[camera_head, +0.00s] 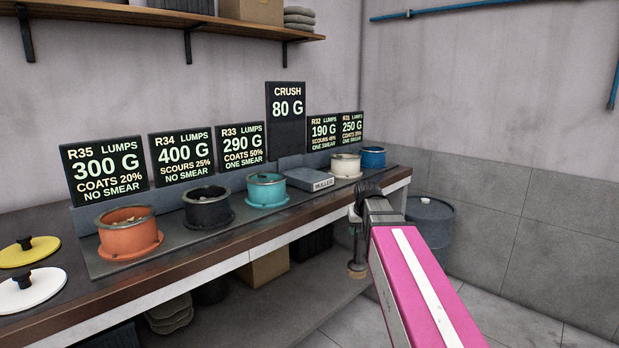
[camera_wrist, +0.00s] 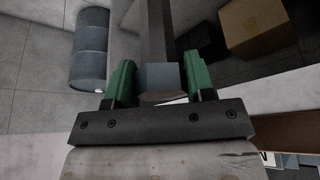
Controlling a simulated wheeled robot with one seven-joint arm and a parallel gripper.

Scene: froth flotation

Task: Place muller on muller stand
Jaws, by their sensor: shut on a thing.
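The muller (camera_head: 357,269) hangs below my gripper (camera_head: 355,215) in the head view, a dark shaft with a brownish round foot, in front of the bench edge. In the wrist view my gripper (camera_wrist: 159,88) has its green fingers on both sides of the muller's grey, flat-sided handle (camera_wrist: 158,77), shut on it. The muller stand (camera_head: 311,181) is a low grey block with a label reading MULLER. It lies on the bench between the turquoise pot and the cream pot, to the left of and beyond my gripper, with nothing on it.
The bench holds orange (camera_head: 129,232), black (camera_head: 207,207), turquoise (camera_head: 266,190), cream (camera_head: 346,166) and blue (camera_head: 373,157) pots. Sign boards stand behind them, including the tall CRUSH 80 G board (camera_head: 286,118). Two lids lie at left. A blue-grey drum (camera_head: 430,222) stands right of the bench.

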